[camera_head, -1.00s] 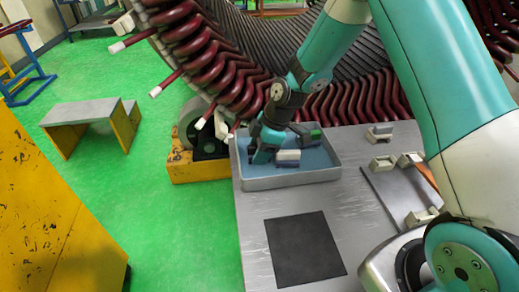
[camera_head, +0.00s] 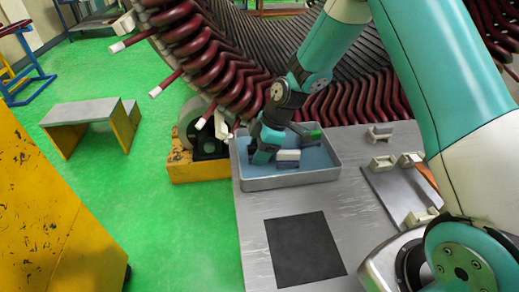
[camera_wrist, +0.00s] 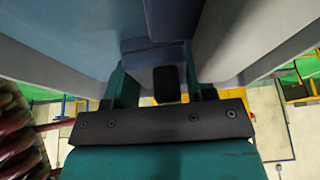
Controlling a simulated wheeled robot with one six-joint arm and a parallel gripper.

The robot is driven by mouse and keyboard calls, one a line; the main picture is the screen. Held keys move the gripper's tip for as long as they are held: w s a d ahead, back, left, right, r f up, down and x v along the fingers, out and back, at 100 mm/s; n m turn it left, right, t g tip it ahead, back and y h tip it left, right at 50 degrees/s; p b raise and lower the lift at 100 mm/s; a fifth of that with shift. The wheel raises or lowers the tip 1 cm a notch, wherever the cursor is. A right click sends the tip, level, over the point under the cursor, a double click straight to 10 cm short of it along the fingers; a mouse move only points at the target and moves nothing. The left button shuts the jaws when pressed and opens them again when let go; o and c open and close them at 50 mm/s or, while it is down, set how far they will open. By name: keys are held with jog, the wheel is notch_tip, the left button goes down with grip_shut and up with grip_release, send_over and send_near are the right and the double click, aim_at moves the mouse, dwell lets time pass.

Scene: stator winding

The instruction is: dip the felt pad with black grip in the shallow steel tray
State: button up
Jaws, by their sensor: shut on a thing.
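The shallow steel tray (camera_head: 291,182) stands at the far left corner of the metal table and holds a blue liquid. My gripper (camera_head: 262,156) points down inside the left part of the tray. In the wrist view, my gripper (camera_wrist: 166,88) is shut on the black grip (camera_wrist: 167,84), which sits between its teal fingers. A blue-grey part lies beyond the grip. The felt pad's lower face is hidden, so I cannot tell how deep it is. A pale block (camera_head: 288,156) is in the tray just right of the fingers.
A green-topped block (camera_head: 311,135) is at the tray's back. The maroon stator coils (camera_head: 240,90) rise close behind the tray. A dark square mat (camera_head: 304,250) lies in front. Small pale holders (camera_head: 382,163) and a grey plate (camera_head: 395,195) are at the right.

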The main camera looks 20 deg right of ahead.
jog(key=shift+r+p, duration=3.6)
jog(key=shift+r, duration=1.95)
